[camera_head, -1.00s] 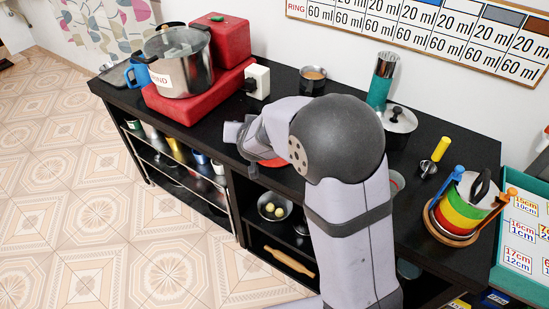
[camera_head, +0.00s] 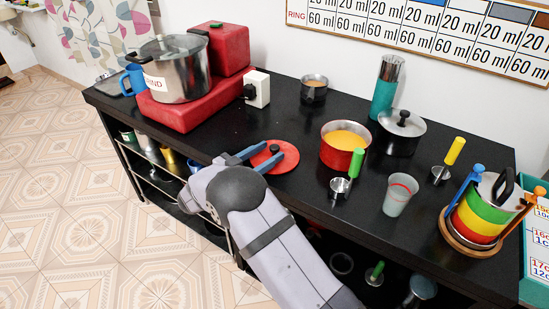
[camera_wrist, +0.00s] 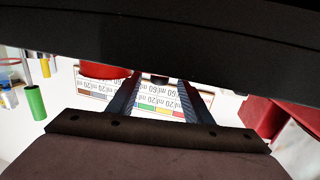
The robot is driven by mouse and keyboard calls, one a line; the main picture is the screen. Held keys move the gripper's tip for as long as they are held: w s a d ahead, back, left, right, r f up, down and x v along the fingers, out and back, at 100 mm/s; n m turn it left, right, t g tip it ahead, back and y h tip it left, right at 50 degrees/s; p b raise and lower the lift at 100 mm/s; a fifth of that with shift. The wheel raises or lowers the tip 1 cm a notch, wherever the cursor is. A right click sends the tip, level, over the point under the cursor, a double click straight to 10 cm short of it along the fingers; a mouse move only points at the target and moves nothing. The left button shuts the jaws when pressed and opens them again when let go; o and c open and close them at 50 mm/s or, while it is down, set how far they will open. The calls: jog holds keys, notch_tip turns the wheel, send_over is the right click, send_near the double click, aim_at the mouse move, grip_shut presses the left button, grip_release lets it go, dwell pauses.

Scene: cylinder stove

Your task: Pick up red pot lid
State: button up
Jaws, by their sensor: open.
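The red pot lid (camera_head: 288,164) lies flat on the black counter near its front edge. It is a round disc with a dark knob (camera_head: 274,148). My gripper (camera_head: 273,150) reaches in low from the front left, its two blue fingers apart over the lid. The fingertips appear to be on either side of the knob; I cannot tell whether they touch it. In the wrist view both fingers (camera_wrist: 160,78) are spread, with a small dark shape between their tips. The red pot (camera_head: 338,157), filled with something orange-yellow, stands uncovered to the right of the lid.
A green-handled measuring cup (camera_head: 340,187) and a clear cup (camera_head: 399,197) stand right of the lid. A dark lidded pot (camera_head: 401,135) and a teal container (camera_head: 384,96) are behind. A large steel pot (camera_head: 178,75) stands at left. Counter left of the lid is clear.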

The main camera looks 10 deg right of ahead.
aim_at(283, 149)
jog(key=shift+p+x, duration=0.45)
jog(key=shift+x, duration=3.15)
jog(key=shift+f, duration=0.1)
grip_shut()
